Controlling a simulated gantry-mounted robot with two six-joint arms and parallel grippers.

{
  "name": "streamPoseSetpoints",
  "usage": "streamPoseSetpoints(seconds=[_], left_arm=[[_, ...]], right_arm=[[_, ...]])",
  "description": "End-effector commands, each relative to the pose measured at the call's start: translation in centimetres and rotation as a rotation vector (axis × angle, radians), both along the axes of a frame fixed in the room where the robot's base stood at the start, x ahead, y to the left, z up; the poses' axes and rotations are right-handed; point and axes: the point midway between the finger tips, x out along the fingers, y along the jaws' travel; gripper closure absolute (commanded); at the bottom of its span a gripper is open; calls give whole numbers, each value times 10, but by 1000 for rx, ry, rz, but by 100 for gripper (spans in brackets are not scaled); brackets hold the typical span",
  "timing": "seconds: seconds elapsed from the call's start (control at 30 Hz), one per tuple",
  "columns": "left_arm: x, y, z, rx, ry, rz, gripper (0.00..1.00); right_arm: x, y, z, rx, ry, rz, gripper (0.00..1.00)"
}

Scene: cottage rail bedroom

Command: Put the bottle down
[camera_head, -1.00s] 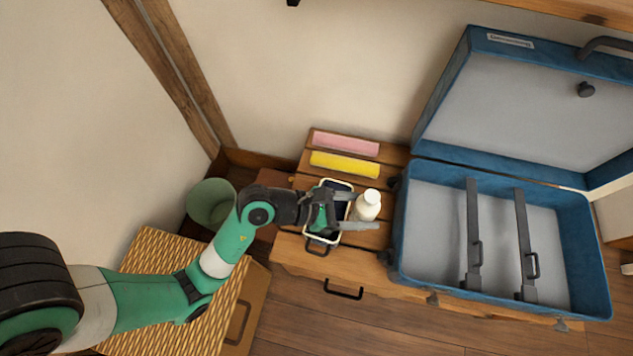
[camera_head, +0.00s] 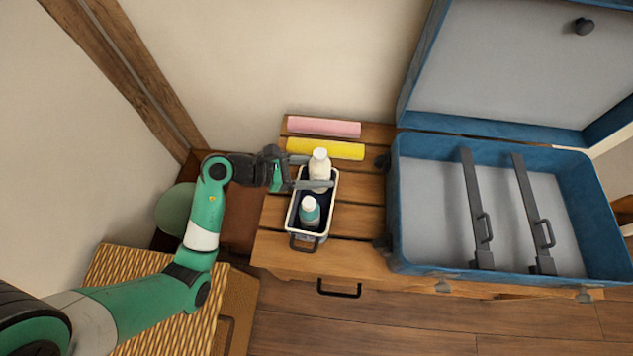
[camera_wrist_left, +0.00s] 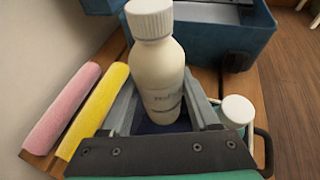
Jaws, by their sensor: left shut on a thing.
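A white bottle (camera_head: 320,164) stands upright between the fingers of my left gripper (camera_head: 313,176), which is shut on it. In the left wrist view the white bottle (camera_wrist_left: 158,70) fills the space between the two grey fingers. It is over or inside the far half of a white-rimmed, dark-lined basket (camera_head: 293,218). A teal bottle with a white cap (camera_head: 310,212) stands in the near half of the basket. My right gripper is not in view.
The basket sits on a slatted wooden bench (camera_head: 358,222). A pink roll (camera_head: 323,127) and a yellow roll (camera_head: 326,149) lie behind it. An open blue suitcase (camera_head: 400,220) stands to the right. A green bin (camera_head: 174,212) and a woven box (camera_head: 125,272) are at left.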

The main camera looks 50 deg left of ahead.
Motion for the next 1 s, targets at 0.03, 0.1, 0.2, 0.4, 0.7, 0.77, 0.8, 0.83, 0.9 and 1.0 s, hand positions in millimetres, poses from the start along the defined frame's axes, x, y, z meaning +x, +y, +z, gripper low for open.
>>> streamPoseSetpoints(seconds=[0.03, 0.1, 0.2, 0.4, 0.7, 0.77, 0.8, 0.83, 0.9, 1.0], left_arm=[[1, 3, -4, 0, -2, 1, 100], [1, 4, -4, 1, -3, -1, 100], [1, 5, -5, 1, -2, -1, 100], [2, 12, -41, 1, 0, 0, 100], [3, 12, -43, 0, -2, 1, 100], [2, 12, -44, 0, -1, 0, 100], [3, 12, -46, 0, -1, 0, 100], [3, 12, -47, -1, -1, 0, 100], [2, 12, -49, -1, -1, 0, 100], [2, 12, -52, 0, -1, 0, 100]], right_arm=[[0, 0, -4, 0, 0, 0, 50], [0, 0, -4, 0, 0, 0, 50], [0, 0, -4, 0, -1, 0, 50], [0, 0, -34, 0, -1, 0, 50], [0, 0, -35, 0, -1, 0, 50], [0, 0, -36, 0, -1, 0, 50], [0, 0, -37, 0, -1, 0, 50], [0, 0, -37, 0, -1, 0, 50], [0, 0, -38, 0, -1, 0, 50], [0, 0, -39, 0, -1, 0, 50]])
